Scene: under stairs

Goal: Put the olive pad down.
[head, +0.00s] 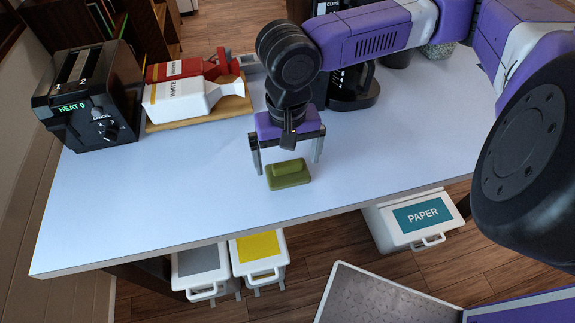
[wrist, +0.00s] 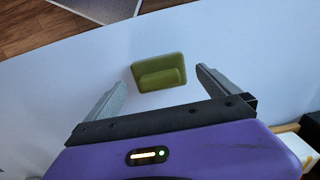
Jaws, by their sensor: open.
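The olive pad (head: 289,174) lies flat on the white tabletop (head: 400,150), near its front edge, with a raised grip along its top. My gripper (head: 287,170) is open above and just behind the pad, with its fingers spread wider than the pad. In the wrist view the olive pad (wrist: 159,72) sits in the gap ahead of the two fingertips of my gripper (wrist: 160,80). The fingers do not touch it, and nothing is held between them.
A black toaster-like box (head: 90,98) stands at the left. Red and white bottles (head: 185,97) lie on a wooden board behind my gripper. A black coffee maker (head: 352,88) stands at the back. Bins, one labelled PAPER (head: 422,218), are below the front edge. The tabletop around the pad is clear.

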